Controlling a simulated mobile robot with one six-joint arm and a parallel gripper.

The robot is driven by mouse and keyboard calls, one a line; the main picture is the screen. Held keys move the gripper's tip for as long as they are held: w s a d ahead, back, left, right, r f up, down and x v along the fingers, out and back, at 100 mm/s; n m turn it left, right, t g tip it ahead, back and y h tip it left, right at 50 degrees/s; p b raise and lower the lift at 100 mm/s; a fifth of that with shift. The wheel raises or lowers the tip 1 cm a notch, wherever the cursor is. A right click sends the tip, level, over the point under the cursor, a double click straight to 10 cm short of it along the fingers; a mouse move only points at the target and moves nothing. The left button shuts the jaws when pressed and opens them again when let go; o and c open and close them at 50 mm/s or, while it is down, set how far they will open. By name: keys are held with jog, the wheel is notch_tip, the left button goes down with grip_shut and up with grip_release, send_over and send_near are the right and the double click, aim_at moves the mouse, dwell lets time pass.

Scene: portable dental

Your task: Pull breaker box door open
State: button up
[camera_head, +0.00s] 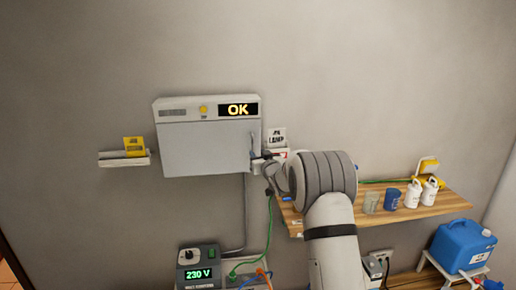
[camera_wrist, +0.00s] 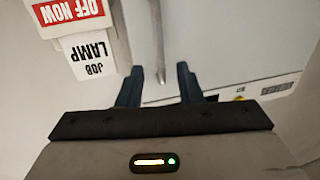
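The breaker box (camera_head: 205,148) is a light grey box on the wall with a lit "OK" display on its top strip. Its front door looks shut. A thin upright handle (camera_head: 252,143) is at the door's right edge, and it also shows in the wrist view (camera_wrist: 156,35). My gripper (camera_head: 260,162) is at the box's lower right edge, by the handle. In the wrist view, my gripper's two dark fingers (camera_wrist: 160,68) are apart, with the lower end of the handle showing between them. I cannot tell whether either finger touches it.
A "JOB LAMP" card (camera_wrist: 90,55) and a red "OFF NOW" sign (camera_wrist: 70,12) are close beside my gripper. A wooden shelf (camera_head: 448,204) with several containers is at right. A 230 V unit (camera_head: 198,268) stands below. A small shelf (camera_head: 112,162) is at left.

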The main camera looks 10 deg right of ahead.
aim_at(253, 148)
jog(key=shift+w+a+p, duration=0.25)
jog(key=shift+w+p, duration=0.15)
jog(key=shift+w, duration=0.8)
jog(key=shift+w+a+p, duration=0.25)
jog(key=shift+w+p, duration=0.1)
jog(key=shift+w, duration=0.8)
jog(key=shift+c, duration=0.4)
grip_shut()
